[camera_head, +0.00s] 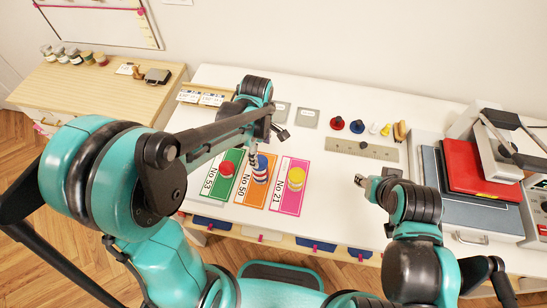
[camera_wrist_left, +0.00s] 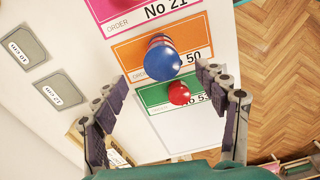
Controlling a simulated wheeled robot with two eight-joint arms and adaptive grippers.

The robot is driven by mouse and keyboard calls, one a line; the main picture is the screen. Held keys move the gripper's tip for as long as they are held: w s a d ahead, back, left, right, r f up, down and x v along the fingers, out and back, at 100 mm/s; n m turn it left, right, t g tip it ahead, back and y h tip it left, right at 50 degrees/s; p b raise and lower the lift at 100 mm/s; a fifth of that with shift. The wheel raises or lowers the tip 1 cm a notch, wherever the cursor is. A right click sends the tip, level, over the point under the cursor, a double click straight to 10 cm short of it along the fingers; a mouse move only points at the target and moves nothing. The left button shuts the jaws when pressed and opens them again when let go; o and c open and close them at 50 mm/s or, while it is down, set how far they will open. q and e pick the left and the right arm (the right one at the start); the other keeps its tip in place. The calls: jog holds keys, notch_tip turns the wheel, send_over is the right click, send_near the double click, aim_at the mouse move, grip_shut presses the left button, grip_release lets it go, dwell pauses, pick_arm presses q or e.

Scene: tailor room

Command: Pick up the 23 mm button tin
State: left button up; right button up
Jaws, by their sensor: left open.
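No size mark is readable on any tin, so I cannot tell which is the 23 mm button tin. A round stack with a blue top and red and white bands (camera_head: 261,172) stands on the orange No 50 card; its blue top (camera_wrist_left: 162,61) shows in the left wrist view. A low red round piece (camera_head: 227,168) is on the green card and also shows in the wrist view (camera_wrist_left: 179,93). A yellow-topped stack (camera_head: 296,176) is on the pink No 21 card. My left gripper (camera_head: 268,145) is open and empty above the cards, fingers (camera_wrist_left: 160,86) apart. My right gripper (camera_head: 368,186) is at the right.
Two grey labelled plates (camera_head: 308,118) lie behind the cards. A metal ruler-like plate (camera_head: 362,149), red and blue knobbed pieces (camera_head: 337,123) and a press-like machine (camera_head: 490,130) are further right. The white table (camera_head: 335,210) is clear right of the cards.

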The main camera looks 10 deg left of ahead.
aim_at(260, 162)
pick_arm(q)
jog(key=f, duration=0.2)
jog(key=f+b, duration=0.1)
jog(key=f, duration=0.4)
jog(key=shift+a+f+b, duration=0.25)
jog(key=shift+b, duration=0.1)
jog(key=c, duration=1.3)
